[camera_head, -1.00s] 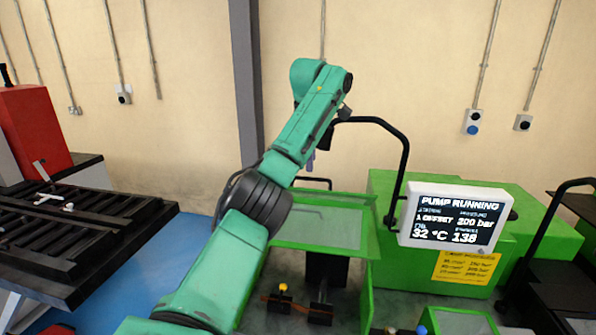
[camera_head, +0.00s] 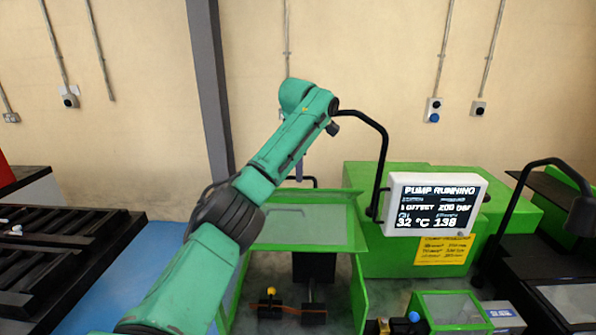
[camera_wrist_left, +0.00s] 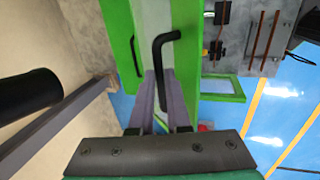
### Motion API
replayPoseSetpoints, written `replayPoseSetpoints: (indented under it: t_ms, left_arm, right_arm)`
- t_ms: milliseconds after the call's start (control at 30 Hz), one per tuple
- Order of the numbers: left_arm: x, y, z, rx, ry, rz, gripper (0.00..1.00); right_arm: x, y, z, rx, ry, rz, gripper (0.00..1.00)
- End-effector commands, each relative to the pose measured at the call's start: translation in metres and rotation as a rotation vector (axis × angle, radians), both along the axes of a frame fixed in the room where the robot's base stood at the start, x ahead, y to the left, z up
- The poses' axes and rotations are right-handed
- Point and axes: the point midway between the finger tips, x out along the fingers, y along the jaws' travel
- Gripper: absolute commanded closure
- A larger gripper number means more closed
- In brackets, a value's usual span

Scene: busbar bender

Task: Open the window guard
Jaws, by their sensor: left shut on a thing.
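The window guard (camera_head: 273,236), a green frame with a clear pane, is at the middle of the head view, above an open bay with black tooling. A black bar handle (camera_head: 315,182) stands at its far edge. My left gripper (camera_head: 299,170) is at this handle, mostly hidden behind my own arm in the head view. In the left wrist view the fingers of my left gripper (camera_wrist_left: 160,95) are shut on the lower end of the bent black handle (camera_wrist_left: 160,45), beside a green frame edge (camera_wrist_left: 120,40). My right gripper is not in view.
A screen (camera_head: 435,204) reading "PUMP RUNNING" hangs on a black curved arm (camera_head: 384,150) just right of my left arm. Green machine housing (camera_head: 400,262) stands behind it. A black slatted table (camera_head: 70,240) is at the left, with blue floor between.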

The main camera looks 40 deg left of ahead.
Motion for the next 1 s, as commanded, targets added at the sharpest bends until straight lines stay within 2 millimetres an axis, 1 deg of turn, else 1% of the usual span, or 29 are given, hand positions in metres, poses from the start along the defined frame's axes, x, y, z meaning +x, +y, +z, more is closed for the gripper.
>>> replayPoseSetpoints:
  t_ms: [33,267,1000]
  left_arm:
    - [-0.0025,0.0034,-0.0008,0.004,0.008,0.008,1.0]
    - [-0.0033,0.0044,-0.0011,0.005,0.01,0.011,1.0]
    - [-0.0044,0.0059,-0.0017,0.007,0.014,0.015,1.0]
  right_arm:
    - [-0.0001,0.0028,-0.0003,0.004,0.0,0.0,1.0]
    - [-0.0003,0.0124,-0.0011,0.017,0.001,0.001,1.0]
    - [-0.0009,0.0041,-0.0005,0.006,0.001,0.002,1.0]
